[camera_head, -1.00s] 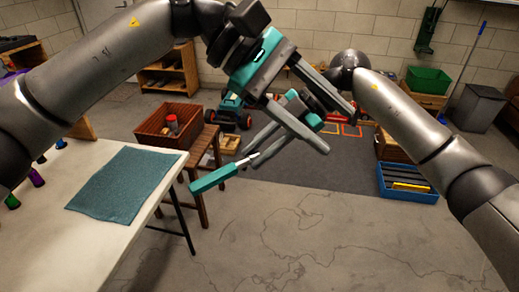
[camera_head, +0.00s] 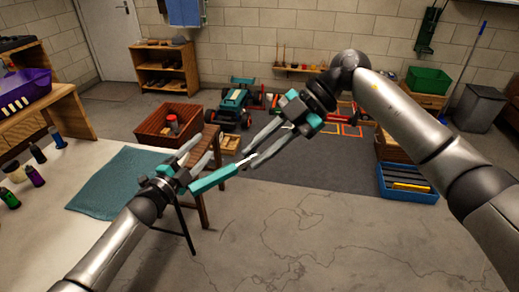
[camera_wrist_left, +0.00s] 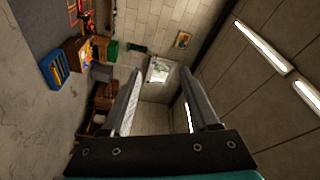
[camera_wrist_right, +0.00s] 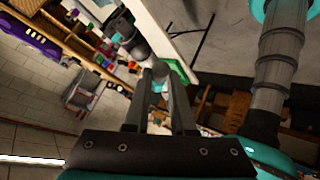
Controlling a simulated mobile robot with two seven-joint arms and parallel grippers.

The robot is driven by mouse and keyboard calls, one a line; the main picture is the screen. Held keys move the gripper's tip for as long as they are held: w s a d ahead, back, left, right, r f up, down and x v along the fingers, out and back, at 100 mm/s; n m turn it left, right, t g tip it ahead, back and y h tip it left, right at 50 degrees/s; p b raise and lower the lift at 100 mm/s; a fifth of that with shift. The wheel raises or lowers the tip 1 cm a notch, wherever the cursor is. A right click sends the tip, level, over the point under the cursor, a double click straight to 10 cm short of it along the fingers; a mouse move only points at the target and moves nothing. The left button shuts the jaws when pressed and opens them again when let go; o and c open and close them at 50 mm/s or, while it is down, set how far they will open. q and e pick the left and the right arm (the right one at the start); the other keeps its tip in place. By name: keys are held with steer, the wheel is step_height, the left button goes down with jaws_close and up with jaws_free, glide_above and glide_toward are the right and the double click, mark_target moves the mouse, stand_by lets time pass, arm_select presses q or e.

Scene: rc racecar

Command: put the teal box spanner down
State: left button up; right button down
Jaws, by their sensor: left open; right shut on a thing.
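The teal box spanner (camera_head: 213,179) is in the head view, its teal handle pointing down and left and its thin metal shaft running up to my right gripper (camera_head: 245,160). My right gripper is shut on the shaft end and holds the spanner in the air. My left gripper (camera_head: 204,146) is open and empty, close beside the spanner's handle in the picture. Whether it touches the handle I cannot tell. The left wrist view shows its two fingers apart with nothing between them. In the right wrist view the spanner is hard to make out between the fingers.
A teal mat (camera_head: 112,178) lies on the white table at left, partly behind my left arm. The floor at centre right is clear.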

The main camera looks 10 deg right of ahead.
arm_select(q)
steer(key=s+a+f+n+g+y, duration=0.2)
steer(key=s+a+f+n+y, duration=0.15)
steer(key=s+f, duration=0.6)
steer(key=s+a+f+n+g+y, duration=0.25)
steer(key=s+f+n, duration=0.25)
steer(key=f, duration=0.9)
steer(key=s+a+f+n+g+y, duration=0.2)
steer(key=s+a+f+n+y, duration=0.15)
steer(key=s+f, duration=0.55)
steer(key=s+f+n+g, duration=0.2)
steer(key=s+f, duration=0.3)
steer(key=s, duration=0.6)
steer(key=s+a+f+n+g+y, duration=0.1)
steer(key=s+f, duration=0.4)
steer(key=s, duration=0.6)
steer(key=s+f+n+g, duration=0.3)
steer(key=s+f+g, duration=0.2)
steer(key=s, duration=0.6)
steer(key=shift+s+a+f, duration=0.15)
steer(key=shift+s+a, duration=0.2)
steer(key=shift+a, duration=0.05)
steer(key=shift+c, duration=0.3)
arm_select(e)
steer(key=s+d+f+m+t+h, duration=0.1)
steer(key=s+d+f+m+t, duration=0.1)
steer(key=s+d+m+t, duration=0.5)
steer(key=shift+s+d+f+m+h, duration=0.25)
steer(key=shift+s+d+m+h, duration=0.05)
steer(key=shift+d+m, duration=0.75)
